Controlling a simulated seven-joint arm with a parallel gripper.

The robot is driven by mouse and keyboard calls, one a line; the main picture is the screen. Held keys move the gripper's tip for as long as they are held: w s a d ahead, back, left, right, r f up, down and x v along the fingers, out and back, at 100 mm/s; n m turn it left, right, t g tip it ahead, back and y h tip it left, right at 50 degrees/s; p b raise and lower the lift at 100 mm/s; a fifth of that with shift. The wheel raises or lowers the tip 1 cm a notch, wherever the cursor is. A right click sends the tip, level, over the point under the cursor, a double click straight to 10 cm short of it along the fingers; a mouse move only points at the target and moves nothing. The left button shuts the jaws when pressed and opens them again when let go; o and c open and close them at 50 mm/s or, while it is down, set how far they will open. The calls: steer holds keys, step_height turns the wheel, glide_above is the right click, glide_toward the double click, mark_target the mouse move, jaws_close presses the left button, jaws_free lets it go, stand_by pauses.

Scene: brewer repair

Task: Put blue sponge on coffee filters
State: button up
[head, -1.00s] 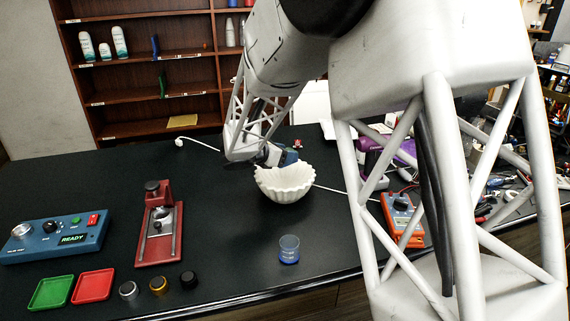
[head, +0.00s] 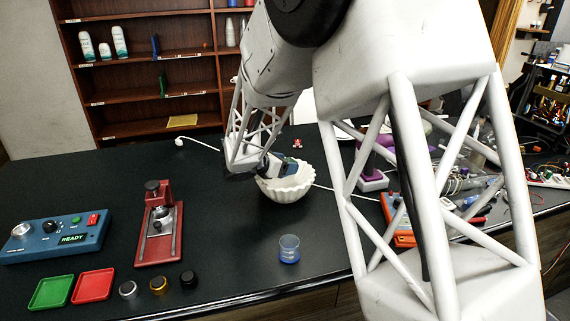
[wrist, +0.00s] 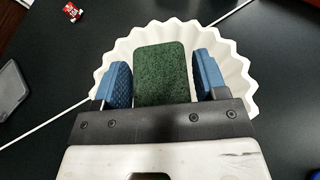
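The white fluted stack of coffee filters (head: 287,193) stands on the black counter and shows behind the fingers in the wrist view (wrist: 243,92). My gripper (wrist: 160,80) is over the filters, with its fingers at the rim in the head view (head: 281,166). A rectangular sponge (wrist: 160,70) lies between the two blue finger pads; it looks speckled dark green, not blue. A small upright blue item (head: 155,46) stands on the shelf.
A beaker with blue liquid (head: 289,249) stands in front of the filters. To the left are a red press (head: 160,232), a blue control box (head: 55,239) and several small parts. An orange meter (head: 399,217) is at the right. A white cable crosses behind the filters.

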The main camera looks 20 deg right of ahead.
steer(key=shift+o, duration=0.7)
steer(key=shift+r, duration=0.2)
steer(key=v, duration=1.2)
steer(key=shift+d, duration=0.1)
